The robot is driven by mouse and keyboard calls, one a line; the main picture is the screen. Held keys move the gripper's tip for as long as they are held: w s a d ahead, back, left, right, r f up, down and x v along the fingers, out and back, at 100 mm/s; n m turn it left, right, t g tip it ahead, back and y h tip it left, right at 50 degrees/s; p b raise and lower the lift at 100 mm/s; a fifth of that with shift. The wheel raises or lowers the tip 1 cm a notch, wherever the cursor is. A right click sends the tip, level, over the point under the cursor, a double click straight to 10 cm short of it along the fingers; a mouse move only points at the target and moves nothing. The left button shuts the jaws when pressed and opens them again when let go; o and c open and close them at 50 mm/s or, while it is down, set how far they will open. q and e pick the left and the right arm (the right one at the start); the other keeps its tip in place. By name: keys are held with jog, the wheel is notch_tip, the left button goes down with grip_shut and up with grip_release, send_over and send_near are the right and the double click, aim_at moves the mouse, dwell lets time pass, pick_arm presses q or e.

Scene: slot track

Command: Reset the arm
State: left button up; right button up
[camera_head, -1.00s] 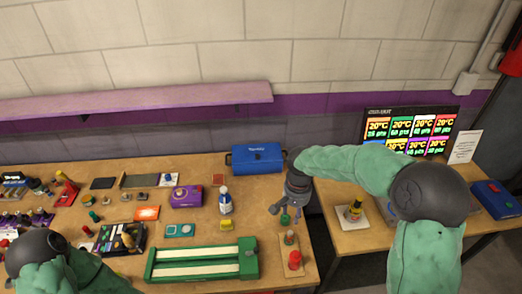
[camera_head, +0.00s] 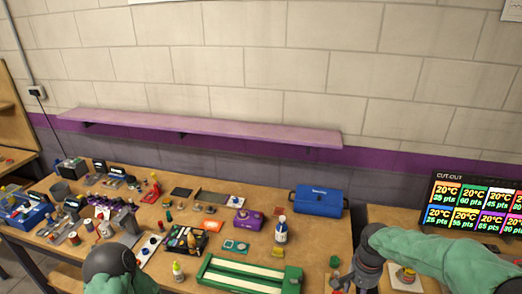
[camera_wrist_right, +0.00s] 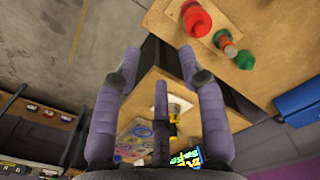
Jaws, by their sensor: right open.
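My right arm, with a green sleeve and a dark wrist, comes in from the right in the head view. Its gripper (camera_head: 340,283) hangs by the right edge of the workbench (camera_head: 322,238), partly cut off by the picture's bottom. In the right wrist view the purple fingers (camera_wrist_right: 155,82) are spread apart with nothing between them. They hover over the gap between the two tables. My left arm shows only a dark joint and green sleeve at the bottom left of the head view; its gripper is out of sight.
A green slotted track (camera_head: 292,278) and a white-and-blue bottle (camera_head: 280,231) stand near the right arm. A blue toolbox (camera_head: 318,200) is behind. Red (camera_wrist_right: 197,20) and green (camera_wrist_right: 245,60) capped items are close to the right fingers. A lit display (camera_head: 475,208) stands on the right table.

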jog(key=s+a+f+n+y+b, duration=0.1)
jog(key=s+a+f+n+y, duration=0.1)
jog(key=a+f, duration=0.55)
jog(key=s+a+f+n+y+b, duration=0.15)
jog(key=a+f, duration=0.25)
jog(key=f, duration=0.7)
pick_arm(q)
notch_tip(320, 180, down, 5)
jog(key=shift+s+r+b, duration=0.1)
jog(key=shift+r+b, duration=0.1)
jog(key=shift+b, duration=0.85)
pick_arm(e)
jog(key=s+a+f, duration=0.3)
jog(key=s+f, duration=0.3)
jog(key=s+a+f+n, duration=0.1)
jog(key=s+a+f, duration=0.2)
jog(key=s+f, duration=0.4)
jog(key=shift+s+a+f, duration=0.15)
jog(key=shift+s+a, duration=0.15)
jog(key=shift+a, duration=0.05)
jog(key=shift+y, duration=0.25)
